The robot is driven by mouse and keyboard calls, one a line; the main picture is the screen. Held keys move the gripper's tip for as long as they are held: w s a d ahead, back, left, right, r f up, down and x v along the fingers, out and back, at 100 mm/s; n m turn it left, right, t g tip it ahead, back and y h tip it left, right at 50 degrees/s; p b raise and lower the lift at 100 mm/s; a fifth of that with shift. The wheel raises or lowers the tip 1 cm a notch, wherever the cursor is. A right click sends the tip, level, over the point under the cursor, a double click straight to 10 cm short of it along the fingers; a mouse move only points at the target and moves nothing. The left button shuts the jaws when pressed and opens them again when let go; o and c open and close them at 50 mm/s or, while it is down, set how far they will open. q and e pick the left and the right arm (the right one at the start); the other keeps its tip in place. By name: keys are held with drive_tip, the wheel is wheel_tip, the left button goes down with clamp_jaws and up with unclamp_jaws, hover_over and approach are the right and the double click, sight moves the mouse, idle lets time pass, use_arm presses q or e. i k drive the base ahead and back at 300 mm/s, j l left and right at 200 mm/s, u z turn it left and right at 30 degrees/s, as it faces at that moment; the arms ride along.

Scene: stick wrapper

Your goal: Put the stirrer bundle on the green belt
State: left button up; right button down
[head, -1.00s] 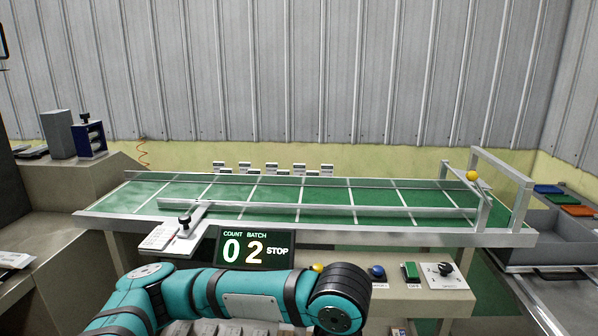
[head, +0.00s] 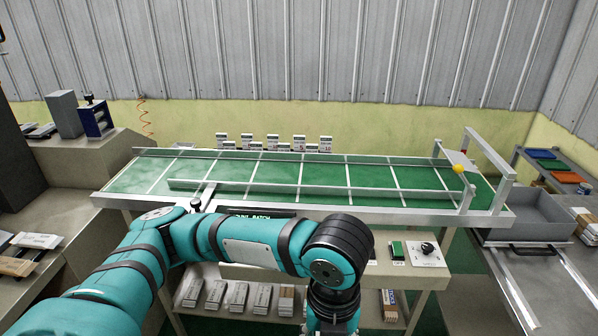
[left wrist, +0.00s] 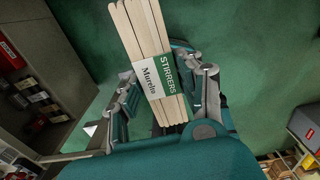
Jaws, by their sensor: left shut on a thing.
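The stirrer bundle (left wrist: 150,50) is a set of pale wooden sticks with a white and green label band. In the left wrist view my left gripper (left wrist: 166,92) is shut on it, with a finger on each side of the band. The bundle is held above a green floor; it cannot be made out in the head view, where my left arm's end points down at the bottom edge. The green belt (head: 320,174) lies behind my left arm, crossed by white lines. My right gripper is not in view.
A rail (head: 330,190) runs along the belt, and a metal frame (head: 486,165) with a yellow ball stands at its right end. A shelf below holds several packs (head: 238,296). A grey bin (head: 530,215) stands at the right. Small white cards line the back.

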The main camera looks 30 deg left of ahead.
sight(329, 177)
drive_tip(key=i+j, duration=0.25)
drive_tip(key=i, duration=0.2)
drive_tip(key=i+j, duration=0.25)
drive_tip(key=i, duration=0.25)
drive_tip(key=i+j, duration=0.25)
drive_tip(key=i, duration=0.2)
